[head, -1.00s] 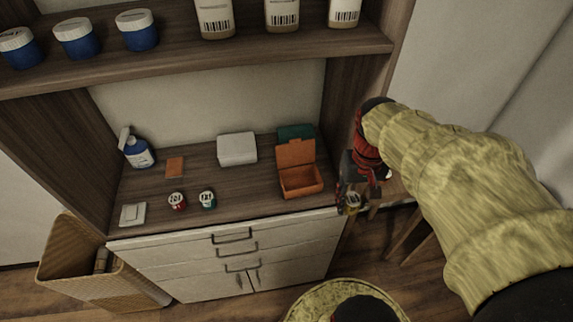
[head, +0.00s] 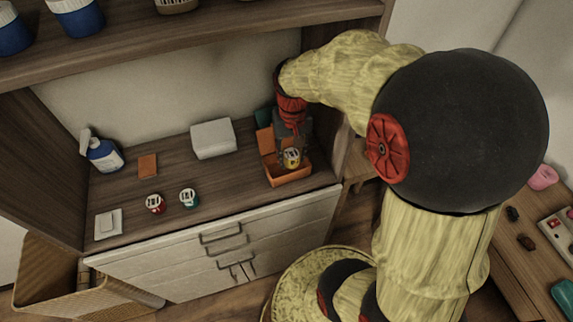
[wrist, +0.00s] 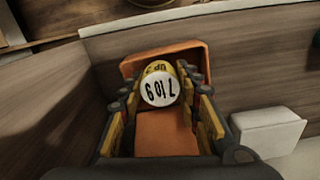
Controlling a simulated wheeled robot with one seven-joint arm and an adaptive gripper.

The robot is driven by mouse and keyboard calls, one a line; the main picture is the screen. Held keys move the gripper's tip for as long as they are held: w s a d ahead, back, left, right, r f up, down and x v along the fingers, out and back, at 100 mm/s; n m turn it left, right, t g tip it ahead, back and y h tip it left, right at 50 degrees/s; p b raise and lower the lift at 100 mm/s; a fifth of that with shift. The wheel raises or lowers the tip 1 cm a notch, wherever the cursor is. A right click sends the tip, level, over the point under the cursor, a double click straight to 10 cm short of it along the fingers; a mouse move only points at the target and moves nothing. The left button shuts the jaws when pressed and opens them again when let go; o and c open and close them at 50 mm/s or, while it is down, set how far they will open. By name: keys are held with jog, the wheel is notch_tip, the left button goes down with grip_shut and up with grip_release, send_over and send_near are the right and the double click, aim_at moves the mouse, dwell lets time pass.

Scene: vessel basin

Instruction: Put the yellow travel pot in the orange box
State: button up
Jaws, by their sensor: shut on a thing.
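The yellow travel pot (head: 291,156) has a white lid with dark print; in the wrist view the pot (wrist: 160,84) sits between my fingertips. My gripper (head: 291,143) is shut on it and points down over the orange box. The orange box (head: 289,179) stands open on the counter at its right end, its lid raised at the back. In the wrist view the box (wrist: 165,55) lies behind and below the pot. The pot appears over or within the box's opening; I cannot tell whether it touches the floor of the box.
A white box (head: 213,138) stands left of the orange box. A red pot (head: 155,204) and a teal pot (head: 188,198) stand near the front. A blue bottle (head: 102,154), an orange card (head: 147,166) and a white switch plate (head: 108,223) are further left. The shelf (head: 200,43) overhangs.

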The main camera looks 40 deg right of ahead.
aim_at(287, 170)
jog(key=shift+w+a+f+b, duration=0.2)
jog(key=shift+w+f+b, duration=0.1)
jog(key=shift+w+f, duration=0.75)
jog(key=shift+f+b, duration=0.4)
jog(key=shift+f, duration=1.2)
jog(key=shift+s+f, duration=0.1)
jog(key=o, duration=1)
